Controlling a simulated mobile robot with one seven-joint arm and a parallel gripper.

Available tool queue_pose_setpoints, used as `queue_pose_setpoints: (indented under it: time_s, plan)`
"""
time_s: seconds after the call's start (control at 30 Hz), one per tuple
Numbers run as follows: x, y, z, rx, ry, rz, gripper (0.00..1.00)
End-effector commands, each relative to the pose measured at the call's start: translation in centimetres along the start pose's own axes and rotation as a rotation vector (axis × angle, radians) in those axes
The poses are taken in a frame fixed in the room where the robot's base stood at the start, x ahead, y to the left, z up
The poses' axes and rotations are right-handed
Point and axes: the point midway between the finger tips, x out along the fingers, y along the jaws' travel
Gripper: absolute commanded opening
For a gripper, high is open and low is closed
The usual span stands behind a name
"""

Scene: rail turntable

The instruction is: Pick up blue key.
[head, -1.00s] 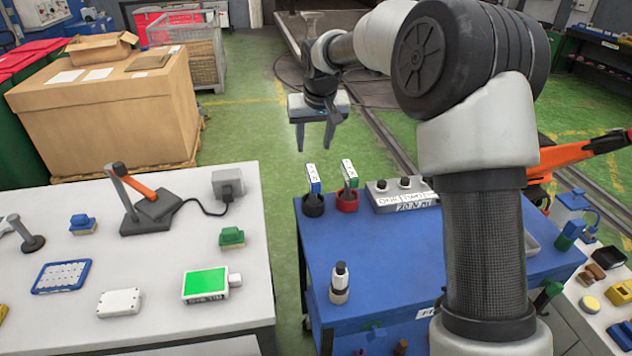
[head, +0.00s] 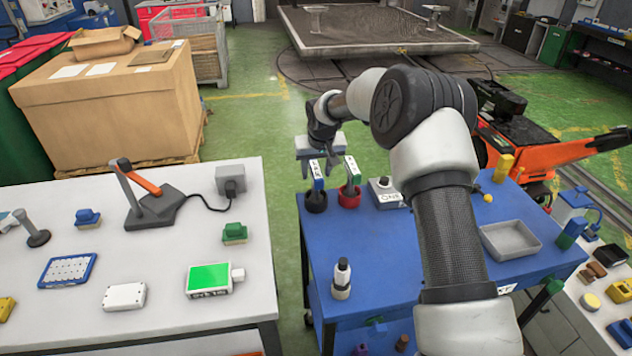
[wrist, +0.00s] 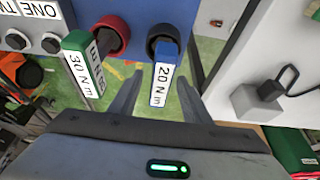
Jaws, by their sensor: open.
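The blue key (head: 317,174) has a white label and stands upright in a black round holder (head: 315,201) at the far left corner of the blue cart top. In the wrist view the blue key (wrist: 163,73) reads "20 Nm". My gripper (head: 319,168) is open and empty, just behind the upper part of the key. In the wrist view the key's labelled end appears between the two fingers of my gripper (wrist: 160,85). I cannot tell whether a finger touches it.
A green key (head: 352,171) stands in a red holder (head: 349,196) close to the right. A bottle (head: 341,279) and a grey tray (head: 510,240) stand on the cart (head: 380,260). A white table (head: 150,270) is left.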

Motion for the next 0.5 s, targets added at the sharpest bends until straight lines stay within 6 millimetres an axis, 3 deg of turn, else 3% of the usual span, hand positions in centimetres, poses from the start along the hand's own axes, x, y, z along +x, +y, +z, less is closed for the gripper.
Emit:
queue_pose_setpoints:
  time_s: [0.33,0.5]
  plan:
    - [0.89,-0.08,0.01,0.000,0.000,0.000,0.42]
    - [0.88,-0.07,0.01,0.000,0.000,0.000,0.13]
